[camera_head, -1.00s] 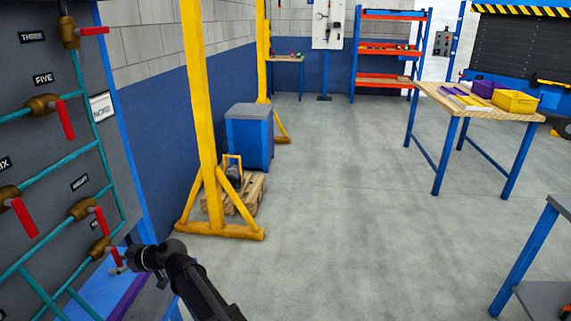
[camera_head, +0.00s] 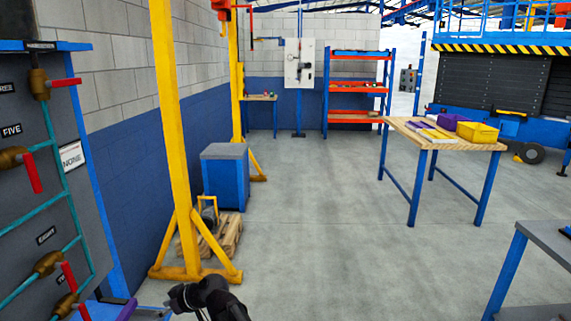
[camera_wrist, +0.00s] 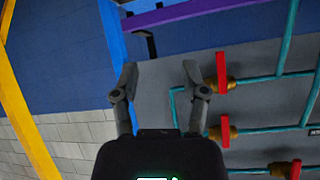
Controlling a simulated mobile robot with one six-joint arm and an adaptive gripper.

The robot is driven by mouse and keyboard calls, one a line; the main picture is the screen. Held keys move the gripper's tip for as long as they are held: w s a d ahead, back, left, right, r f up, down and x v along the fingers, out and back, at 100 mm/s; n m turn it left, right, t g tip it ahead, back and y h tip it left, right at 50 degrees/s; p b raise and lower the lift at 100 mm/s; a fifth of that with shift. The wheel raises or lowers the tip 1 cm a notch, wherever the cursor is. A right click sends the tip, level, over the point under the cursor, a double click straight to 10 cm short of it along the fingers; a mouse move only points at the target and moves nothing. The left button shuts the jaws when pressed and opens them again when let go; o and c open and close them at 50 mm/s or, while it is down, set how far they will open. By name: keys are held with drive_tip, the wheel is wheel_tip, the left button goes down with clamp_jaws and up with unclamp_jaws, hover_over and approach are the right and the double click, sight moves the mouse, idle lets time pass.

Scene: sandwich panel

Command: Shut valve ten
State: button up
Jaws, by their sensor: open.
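The grey valve panel (camera_head: 85,205) stands at the left of the head view, with teal pipes and brass valves with red levers. The lowest valve (camera_head: 66,304) there sits beside a small label that seems to begin with T; the rest is unclear. Its red lever (camera_head: 85,313) is cut by the frame's bottom edge. In the wrist view, the valve nearest my gripper seems the same one; its red lever (camera_wrist: 222,72) lies across the teal pipe. My gripper (camera_wrist: 158,78) is open and empty, beside this valve and apart from the lever. In the head view my gripper is partly cut off.
Other valves, such as the one labelled FIVE (camera_head: 15,157), sit higher on the panel. A yellow gantry post (camera_head: 172,140) stands just right of the panel, with a pallet (camera_head: 225,235) and blue cabinet (camera_head: 225,178) behind. A grey table (camera_head: 548,240) is at right. Middle floor is clear.

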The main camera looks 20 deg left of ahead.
drive_tip(key=w+d+f+m+t+h, duration=0.1)
drive_tip(key=w+d+f+m+h, duration=0.3)
drive_tip(key=d, duration=0.8)
drive_tip(key=w+d+f+m+t, duration=0.1)
drive_tip(key=w+d+m, duration=0.1)
drive_tip(key=w+d, duration=0.65)
drive_tip(key=w+d+f+m+t+h, duration=0.1)
drive_tip(key=w+d+f+m, duration=0.1)
drive_tip(key=d, duration=1.3)
drive_tip(key=s+d+f+m+h, duration=0.1)
drive_tip(key=s+d+m+h, duration=0.15)
drive_tip(key=d, duration=0.85)
drive_tip(key=s+d+f+m+h+b, duration=0.15)
drive_tip(key=d+m, duration=0.25)
drive_tip(key=d, duration=0.7)
drive_tip(key=s+d+m+h, duration=0.15)
drive_tip(key=d+m, duration=0.25)
drive_tip(key=d, duration=0.8)
wheel_tip(320, 180, up, 20)
drive_tip(key=p, duration=2)
drive_tip(key=shift+w+a+f+g+h, duration=0.15)
drive_tip(key=shift+w+a+g+h, duration=0.2)
drive_tip(key=shift+a+g, duration=0.05)
drive_tip(key=shift+a, duration=0.1)
